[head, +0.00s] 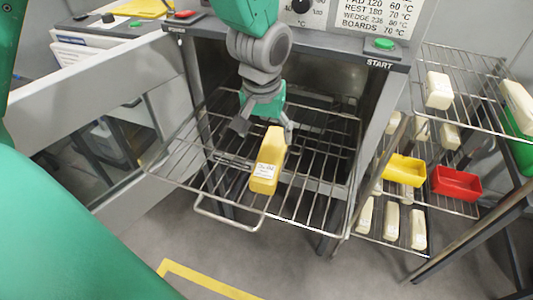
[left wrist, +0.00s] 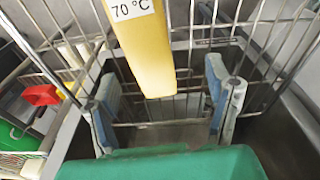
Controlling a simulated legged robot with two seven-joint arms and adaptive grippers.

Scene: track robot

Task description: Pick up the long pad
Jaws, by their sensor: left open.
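The long pad (head: 267,163) is a yellow bar with a white label. It lies lengthwise on the pulled-out wire rack (head: 215,197) in front of the oven. In the left wrist view the pad (left wrist: 148,55) shows its label reading 70 °C, and its end reaches between the finger lines. My left gripper (head: 264,128) is open at the pad's far end, with one finger on each side. The fingers (left wrist: 162,95) stand apart from the pad, with gaps on both sides. I cannot tell exactly how high they are above the rack. My right gripper is not in view.
A shelf rack (head: 465,95) at the right holds several cream blocks, a yellow tray (head: 405,170) and a red tray (head: 457,184). The oven's START button (head: 380,44) is on its front edge. A grey panel (head: 90,75) stands at the left. The rack around the pad is clear.

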